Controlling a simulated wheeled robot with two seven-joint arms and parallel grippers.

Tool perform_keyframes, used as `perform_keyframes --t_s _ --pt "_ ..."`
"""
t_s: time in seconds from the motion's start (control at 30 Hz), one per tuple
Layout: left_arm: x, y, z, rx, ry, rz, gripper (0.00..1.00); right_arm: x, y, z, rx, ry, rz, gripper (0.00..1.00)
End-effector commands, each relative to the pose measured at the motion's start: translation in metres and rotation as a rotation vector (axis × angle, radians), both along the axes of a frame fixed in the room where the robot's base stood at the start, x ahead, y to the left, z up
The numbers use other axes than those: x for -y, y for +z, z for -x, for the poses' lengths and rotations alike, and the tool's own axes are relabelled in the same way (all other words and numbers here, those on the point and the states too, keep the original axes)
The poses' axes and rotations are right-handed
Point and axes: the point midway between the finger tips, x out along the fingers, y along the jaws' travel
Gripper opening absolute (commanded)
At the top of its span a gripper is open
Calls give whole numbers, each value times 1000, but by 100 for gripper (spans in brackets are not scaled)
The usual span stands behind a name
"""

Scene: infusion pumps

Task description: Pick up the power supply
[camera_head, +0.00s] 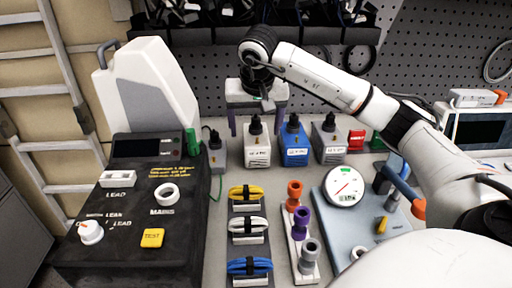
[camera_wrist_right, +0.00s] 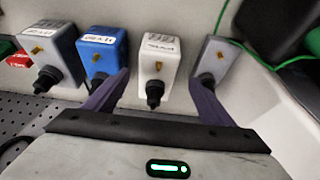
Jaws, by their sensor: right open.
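Several box-shaped power supplies with black plugs stand in a row at the back of the bench. They are a grey one (camera_head: 217,158), a white one (camera_head: 257,152), a blue one (camera_head: 295,151) and another grey one (camera_head: 327,149). My right gripper (camera_head: 257,124) is open and empty, fingers pointing down, just behind and above the white one. In the wrist view, the white supply (camera_wrist_right: 158,52) shows between my spread purple fingers (camera_wrist_right: 160,82), with the blue one (camera_wrist_right: 101,52) to its left; contact is not visible. My left gripper is not in view.
A black tester box (camera_head: 130,225) stands at left. In front of the row are coiled leads (camera_head: 248,224), a rack of coloured spools (camera_head: 302,227) and a plate with a dial gauge (camera_head: 343,187). A pegboard (camera_head: 210,65) and bins stand behind.

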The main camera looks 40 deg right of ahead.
Motion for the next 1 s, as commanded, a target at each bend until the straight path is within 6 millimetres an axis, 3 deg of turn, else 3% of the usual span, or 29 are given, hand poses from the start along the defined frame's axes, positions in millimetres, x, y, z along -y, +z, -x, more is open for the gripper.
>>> perform_keyframes --t_s 0.6,0.9,1.0 --pt "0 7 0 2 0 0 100 27 -64 -24 -4 0 -2 77" --pt "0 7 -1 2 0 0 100 28 -68 -26 -2 1 -1 77" --pt "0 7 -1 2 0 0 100 28 -68 -26 -2 0 -1 60"
